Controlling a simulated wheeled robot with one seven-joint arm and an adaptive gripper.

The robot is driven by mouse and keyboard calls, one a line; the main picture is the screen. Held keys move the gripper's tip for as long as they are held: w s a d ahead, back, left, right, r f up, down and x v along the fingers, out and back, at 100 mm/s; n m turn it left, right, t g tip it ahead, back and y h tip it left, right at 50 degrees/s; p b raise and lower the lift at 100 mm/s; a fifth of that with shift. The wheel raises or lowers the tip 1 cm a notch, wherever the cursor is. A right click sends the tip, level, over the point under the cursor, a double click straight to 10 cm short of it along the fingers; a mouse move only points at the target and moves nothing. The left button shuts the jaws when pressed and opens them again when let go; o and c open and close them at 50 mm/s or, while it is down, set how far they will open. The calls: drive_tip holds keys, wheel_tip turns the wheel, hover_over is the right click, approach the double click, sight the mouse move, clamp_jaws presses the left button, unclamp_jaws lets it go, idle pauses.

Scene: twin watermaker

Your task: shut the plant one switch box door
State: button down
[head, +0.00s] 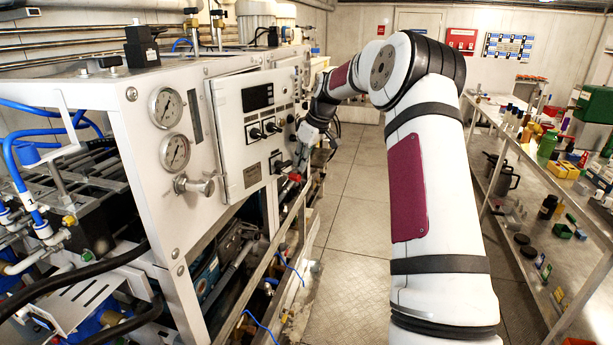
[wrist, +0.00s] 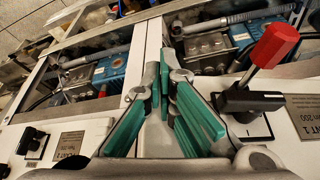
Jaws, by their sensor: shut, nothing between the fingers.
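The plant one switch box door (head: 232,125) is a white panel on the front of the near plant. It carries a dark display, black knobs and a plate. Its left edge stands out from the cabinet face; how far it is open I cannot tell. A red-handled switch (head: 294,177) sits at its lower right. In the wrist view that red handle (wrist: 274,46) is beside a "PLANT 1" plate (wrist: 302,115). My gripper (wrist: 164,72) is shut and empty, left of the red-handled switch. In the head view it is by the door's right side, small and partly hidden; contact is unclear.
Two pressure gauges (head: 166,108) and a valve handle (head: 194,185) are left of the door. A "PLANT 2" panel (wrist: 68,141) lies left in the wrist view. A metal rail (head: 262,262) runs below. A cluttered bench (head: 545,225) stands right, with clear floor (head: 347,215) between.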

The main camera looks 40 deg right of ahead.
drive_tip(key=w+a+n+b, duration=0.2)
drive_tip(key=w+b, duration=0.4)
drive_tip(key=w, duration=0.2)
drive_tip(key=shift+a+y, duration=0.3)
drive_tip(key=shift+a, duration=0.1)
drive_tip(key=shift+a+r, duration=0.1)
